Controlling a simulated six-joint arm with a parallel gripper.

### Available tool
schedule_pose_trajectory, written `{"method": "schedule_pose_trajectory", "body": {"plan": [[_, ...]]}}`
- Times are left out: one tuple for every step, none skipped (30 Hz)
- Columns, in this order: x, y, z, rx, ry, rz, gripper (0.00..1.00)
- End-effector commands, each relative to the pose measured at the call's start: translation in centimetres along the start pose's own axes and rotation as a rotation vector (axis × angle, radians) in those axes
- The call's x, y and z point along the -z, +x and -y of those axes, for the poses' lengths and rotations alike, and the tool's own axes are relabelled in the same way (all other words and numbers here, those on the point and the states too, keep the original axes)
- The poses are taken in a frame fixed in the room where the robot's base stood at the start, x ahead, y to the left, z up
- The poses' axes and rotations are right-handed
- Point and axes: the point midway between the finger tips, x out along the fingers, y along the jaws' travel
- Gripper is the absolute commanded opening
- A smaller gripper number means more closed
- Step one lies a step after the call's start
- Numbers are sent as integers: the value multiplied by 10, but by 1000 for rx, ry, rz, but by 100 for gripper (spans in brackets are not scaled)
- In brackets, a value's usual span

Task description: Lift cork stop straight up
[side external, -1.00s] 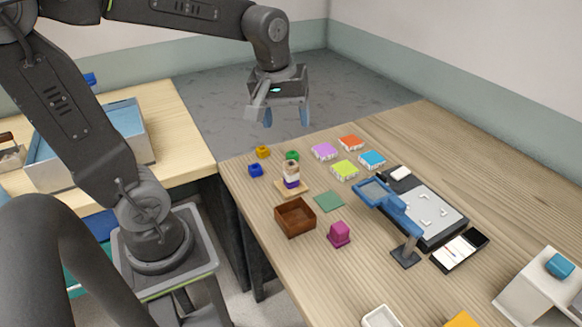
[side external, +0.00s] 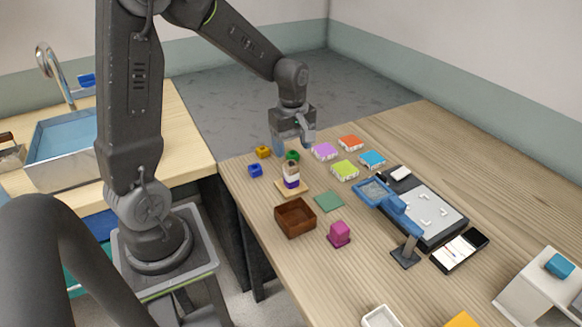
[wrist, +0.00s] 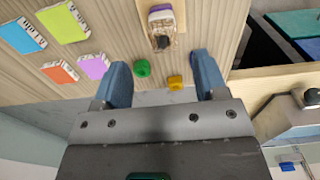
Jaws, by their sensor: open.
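A small stack of rings (side external: 291,178), with purple and white bands, stands upright on a square wooden base (side external: 280,187). A tan, cork-like piece (side external: 291,166) is at its top; I take this for the cork stop. The stack also shows in the wrist view (wrist: 161,15), with a dark spot at its tan end (wrist: 162,42). My gripper (side external: 292,146) is open and empty, its blue fingers pointing down. It hangs above and slightly behind the stack in the side view, apart from it. In the wrist view the stack lies beyond the gap between the fingertips (wrist: 159,68).
Loose green (side external: 292,155), yellow (side external: 263,152) and blue (side external: 255,170) pieces lie close to the stack. A brown open box (side external: 295,231) and a green square (side external: 329,202) are in front. Coloured blocks (side external: 344,170) lie to the right, near a blue stand (side external: 395,204).

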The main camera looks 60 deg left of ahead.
Motion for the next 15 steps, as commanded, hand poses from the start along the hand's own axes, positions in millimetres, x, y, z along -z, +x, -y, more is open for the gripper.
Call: {"method": "schedule_pose_trajectory", "body": {"plan": [[0, 3, 0, 2, 0, 1, 66], [0, 5, 1, 2, 0, 1, 66], [0, 8, 1, 2, 1, 1, 66], [0, 12, 2, 3, 1, 1, 66], [0, 16, 2, 4, 1, 2, 66], [0, 23, 3, 5, 1, 2, 66], [0, 28, 4, 6, 1, 2, 66], [0, 32, 4, 5, 1, 2, 66], [0, 38, 5, 4, 1, 2, 66], [0, 42, 4, 4, 1, 2, 66], [0, 45, 4, 4, 1, 2, 66], [0, 49, 4, 3, 1, 1, 66], [0, 51, 4, 3, 1, 1, 66], [0, 52, 4, 3, 1, 1, 66], [0, 54, 4, 2, 1, 1, 66]]}}
